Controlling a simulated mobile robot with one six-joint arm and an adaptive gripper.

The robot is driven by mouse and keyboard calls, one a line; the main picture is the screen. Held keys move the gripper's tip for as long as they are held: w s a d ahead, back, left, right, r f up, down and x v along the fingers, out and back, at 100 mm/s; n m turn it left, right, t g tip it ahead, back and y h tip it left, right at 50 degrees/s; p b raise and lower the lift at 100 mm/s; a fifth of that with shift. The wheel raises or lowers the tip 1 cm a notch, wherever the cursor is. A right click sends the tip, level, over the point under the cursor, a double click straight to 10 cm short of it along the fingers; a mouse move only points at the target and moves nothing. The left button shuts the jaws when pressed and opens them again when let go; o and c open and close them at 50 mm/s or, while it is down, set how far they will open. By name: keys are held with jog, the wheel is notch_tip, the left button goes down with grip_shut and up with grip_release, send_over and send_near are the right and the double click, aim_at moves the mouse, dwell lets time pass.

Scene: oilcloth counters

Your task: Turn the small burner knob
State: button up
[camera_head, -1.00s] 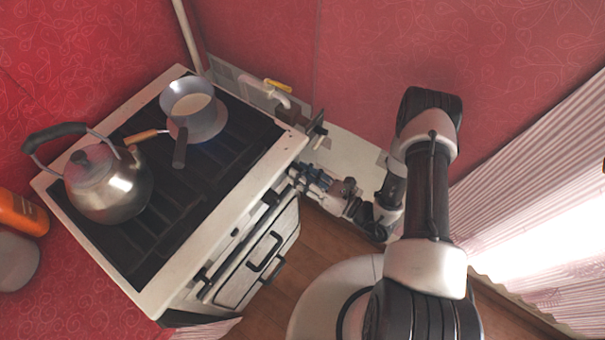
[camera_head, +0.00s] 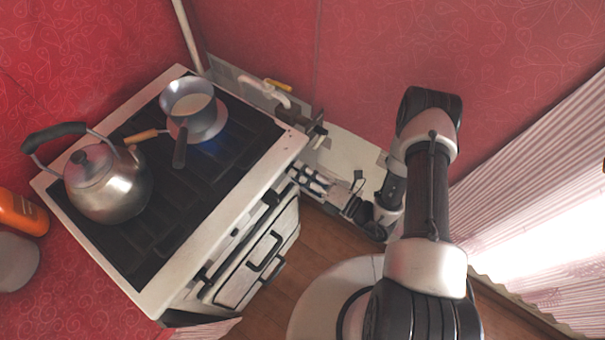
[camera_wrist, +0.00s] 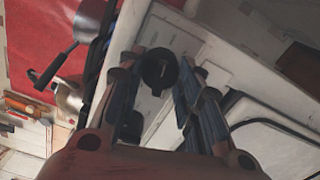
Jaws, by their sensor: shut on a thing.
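The small burner knob (camera_wrist: 160,68) is a round black knob on the white front panel of the stove, in the wrist view. My gripper (camera_wrist: 163,70) is shut on it, with one finger on each side. In the head view, my gripper (camera_head: 306,177) is at the right end of the stove front (camera_head: 228,250), just below the top edge, and the knob is hidden there. A faint blue glow shows on the hob beside the small grey pan (camera_head: 189,90).
A steel kettle (camera_head: 108,190) and a dark-handled pan stand on the black hob (camera_head: 205,185). An orange bottle (camera_head: 20,213) is at the far left. Wooden floor (camera_head: 318,245) is clear before the oven.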

jog(key=shift+m, duration=1.1)
jog(key=o, duration=1.1)
jog(key=shift+d, duration=0.1)
jog(key=v, duration=1.2)
